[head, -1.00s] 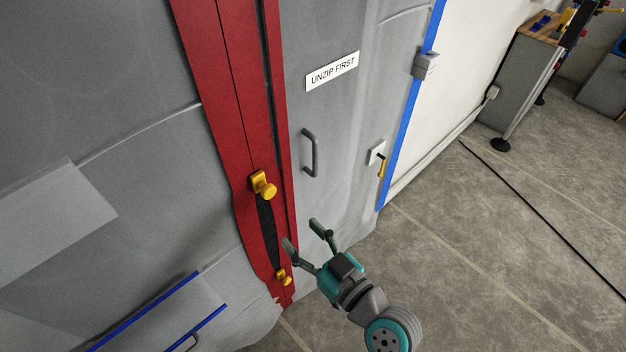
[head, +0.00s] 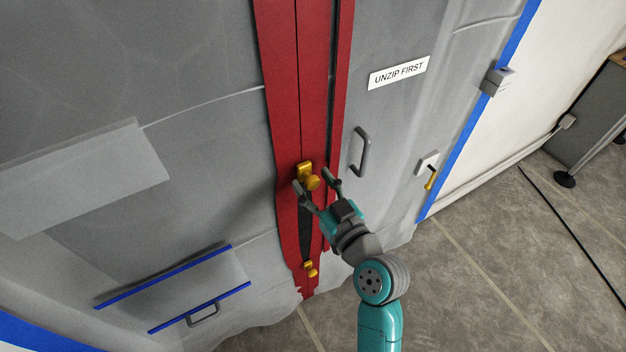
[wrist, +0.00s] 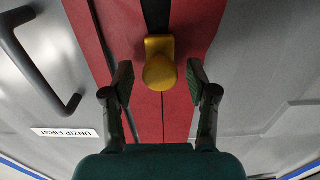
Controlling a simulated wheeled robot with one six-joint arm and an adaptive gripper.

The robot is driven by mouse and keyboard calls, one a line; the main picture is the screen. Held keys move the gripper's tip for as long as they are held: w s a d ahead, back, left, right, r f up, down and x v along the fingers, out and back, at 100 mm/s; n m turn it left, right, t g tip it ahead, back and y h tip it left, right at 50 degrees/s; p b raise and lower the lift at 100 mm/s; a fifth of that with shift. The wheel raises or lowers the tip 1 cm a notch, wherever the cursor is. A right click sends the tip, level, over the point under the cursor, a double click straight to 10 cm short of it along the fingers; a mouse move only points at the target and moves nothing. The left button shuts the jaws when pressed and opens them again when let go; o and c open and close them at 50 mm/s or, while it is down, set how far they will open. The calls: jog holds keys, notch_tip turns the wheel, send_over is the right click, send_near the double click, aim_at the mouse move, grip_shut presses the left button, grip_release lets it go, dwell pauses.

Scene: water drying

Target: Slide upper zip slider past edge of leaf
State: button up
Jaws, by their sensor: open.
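The upper zip slider (head: 306,174) is a yellow plate with a round knob on the red zip strip (head: 300,90). The zip is closed above it, and a dark gap (head: 305,230) shows below it. My gripper (head: 314,180) is open, with one finger on each side of the knob. In the wrist view the slider (wrist: 160,66) sits between the open fingers (wrist: 158,84), with space on both sides. A smaller yellow lower slider (head: 309,269) is near the strip's bottom end.
The grey leaf right of the zip carries an "UNZIP FIRST" label (head: 399,73), a dark handle (head: 361,151) and a white plate with a yellow lever (head: 429,170). A blue-edged flap (head: 190,280) is at lower left.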

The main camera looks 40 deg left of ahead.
jog(key=shift+w+a, duration=0.15)
jog(key=shift+a, duration=0.25)
jog(key=shift+c, duration=0.2)
